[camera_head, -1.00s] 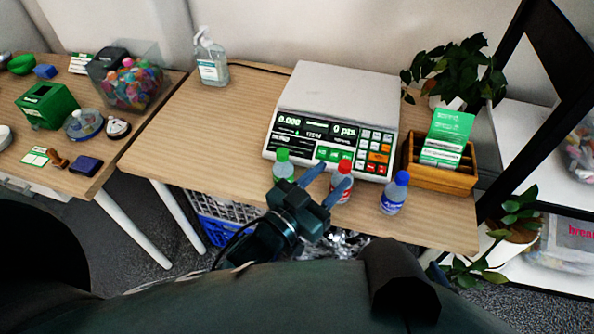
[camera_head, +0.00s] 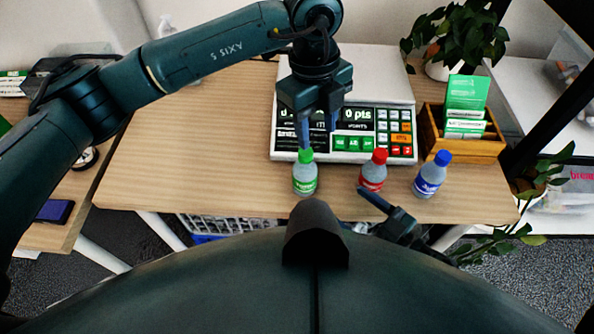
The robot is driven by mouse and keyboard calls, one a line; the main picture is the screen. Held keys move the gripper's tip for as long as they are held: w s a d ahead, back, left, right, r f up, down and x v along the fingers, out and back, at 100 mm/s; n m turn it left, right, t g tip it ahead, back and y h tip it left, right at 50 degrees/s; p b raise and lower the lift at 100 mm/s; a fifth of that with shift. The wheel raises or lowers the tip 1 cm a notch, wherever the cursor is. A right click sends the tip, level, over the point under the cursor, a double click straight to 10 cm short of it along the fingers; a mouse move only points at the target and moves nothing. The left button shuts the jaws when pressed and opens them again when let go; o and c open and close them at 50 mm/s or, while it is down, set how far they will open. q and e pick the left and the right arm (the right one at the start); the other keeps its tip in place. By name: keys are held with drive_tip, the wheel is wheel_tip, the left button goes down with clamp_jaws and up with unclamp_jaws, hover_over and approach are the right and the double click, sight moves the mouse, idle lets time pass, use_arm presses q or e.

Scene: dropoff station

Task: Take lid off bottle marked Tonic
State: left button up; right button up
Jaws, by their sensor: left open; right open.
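Three small bottles stand upright along the front of the table: a green-capped bottle (camera_head: 305,180), a red-capped bottle (camera_head: 372,176) and a blue-capped bottle (camera_head: 430,182). Their label words are too small to read surely, so I cannot tell which is marked Tonic. All three have caps on. My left gripper (camera_head: 318,140) is open and empty, pointing down over the scale's front; one fingertip appears just above the green cap (camera_head: 306,156). I cannot tell whether they touch. My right gripper (camera_head: 390,208) is open and empty, low at the table's front edge, below the red-capped bottle.
A scale (camera_head: 360,72) with a keypad stands behind the bottles, partly hidden by my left arm. A wooden box (camera_head: 475,150) with cards and a plant (camera_head: 455,35) stand at the right. The table's left part (camera_head: 150,170) is clear.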

sight(314, 182)
use_arm(q)
drive_tip(key=shift+w+a+r+t+y, duration=0.3)
drive_tip(key=shift+w+a+y, duration=0.1)
drive_tip(key=shift+w+a, duration=0.3)
drive_tip(key=shift+w+a+n, duration=0.15)
drive_tip(key=shift+a+n, duration=0.05)
drive_tip(key=shift+n, duration=0.1)
use_arm(e)
drive_tip(key=x, duration=1.3)
drive_tip(key=shift+a+f, duration=0.15)
drive_tip(key=shift+a, duration=0.25)
use_arm(q)
drive_tip(key=shift+d, duration=0.1)
